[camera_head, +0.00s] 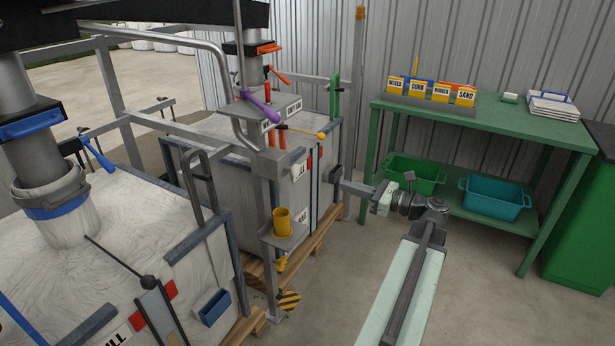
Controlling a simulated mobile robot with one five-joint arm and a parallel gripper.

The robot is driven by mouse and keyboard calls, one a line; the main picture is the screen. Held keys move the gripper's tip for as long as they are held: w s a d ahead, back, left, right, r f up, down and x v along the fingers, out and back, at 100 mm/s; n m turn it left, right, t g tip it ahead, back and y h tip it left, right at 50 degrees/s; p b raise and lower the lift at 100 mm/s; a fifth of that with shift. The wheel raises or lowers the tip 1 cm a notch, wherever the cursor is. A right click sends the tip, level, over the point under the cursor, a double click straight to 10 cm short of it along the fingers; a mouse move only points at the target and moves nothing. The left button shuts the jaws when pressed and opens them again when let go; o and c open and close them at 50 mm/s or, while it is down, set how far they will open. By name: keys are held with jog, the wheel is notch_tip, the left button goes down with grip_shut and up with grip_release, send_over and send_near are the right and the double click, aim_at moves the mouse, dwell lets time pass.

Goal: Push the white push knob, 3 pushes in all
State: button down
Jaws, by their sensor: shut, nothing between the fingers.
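I cannot clearly pick out a white push knob; it is too small to tell or hidden. My gripper (346,184) is shut and empty. It points left, at the end of my arm, which reaches up from the bottom of the view. Its tip is close to a small dark block (335,176) at the right edge of the rear white bulk bag's frame (325,200). I cannot tell whether they touch.
A metal post with a yellow cup (282,222) and levers stands left of my gripper. A large white bag (60,270) fills the left front. A green table (485,115) stands at the right, with a green bin (415,175) and a teal bin (495,198) below.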

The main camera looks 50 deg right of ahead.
aim_at(299, 171)
jog(key=x, duration=1.4)
jog(key=shift+d, duration=0.15)
